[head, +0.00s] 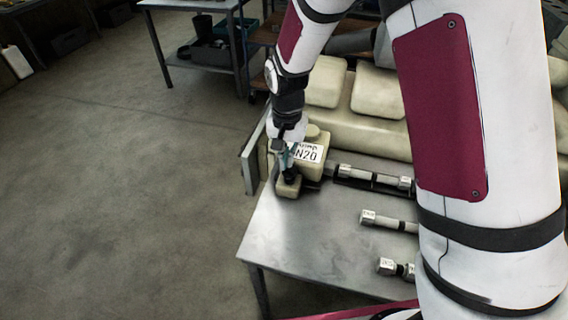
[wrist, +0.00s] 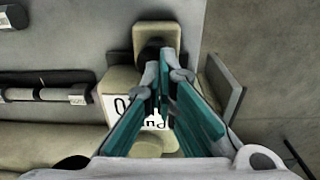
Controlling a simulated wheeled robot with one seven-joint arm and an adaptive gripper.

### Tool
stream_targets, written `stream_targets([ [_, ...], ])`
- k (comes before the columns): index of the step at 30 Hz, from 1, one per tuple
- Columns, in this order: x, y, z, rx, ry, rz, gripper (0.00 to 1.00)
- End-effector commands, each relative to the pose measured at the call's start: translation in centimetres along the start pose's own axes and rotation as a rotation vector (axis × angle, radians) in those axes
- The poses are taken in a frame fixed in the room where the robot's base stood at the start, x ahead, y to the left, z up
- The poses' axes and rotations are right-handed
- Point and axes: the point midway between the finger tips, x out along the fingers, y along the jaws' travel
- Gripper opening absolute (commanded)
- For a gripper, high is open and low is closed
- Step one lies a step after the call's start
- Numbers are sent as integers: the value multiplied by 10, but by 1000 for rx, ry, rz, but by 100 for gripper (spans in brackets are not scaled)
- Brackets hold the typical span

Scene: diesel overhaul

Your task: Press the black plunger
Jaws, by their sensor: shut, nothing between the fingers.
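The black plunger (wrist: 150,51) sits on a small cream block at the end of the cream pump body (wrist: 119,82). My gripper (wrist: 158,66) is shut and empty, with its teal fingers reaching down to the plunger. The fingertips overlap the plunger's near edge in the wrist view; I cannot tell whether they touch it. In the head view my gripper (head: 289,170) points down over the small block (head: 288,188), and the fingers hide most of the plunger. A white label (head: 307,153) with black letters is on the pump body.
A metal table (head: 300,228) carries the pump, with several labelled cylindrical parts (head: 377,179) to the right. A grey upright plate (head: 254,158) stands left of the pump. Large cream blocks (head: 376,95) lie behind. The table's front left is clear.

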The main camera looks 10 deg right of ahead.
Motion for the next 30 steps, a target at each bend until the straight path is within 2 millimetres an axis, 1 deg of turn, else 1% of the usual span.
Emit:
stream_targets([
  [1,-15,0,-1,0,6,-5,0],
  [6,-50,-2,-2,-1,6,-5,0],
  [9,-69,-2,-2,-1,5,-4,0],
  [13,-87,-1,-1,-1,3,-3,0],
  [16,-96,-1,-1,-1,2,-2,0],
  [19,-100,-1,0,-1,2,-2,0],
  [30,-101,0,0,-1,1,-1,0],
])
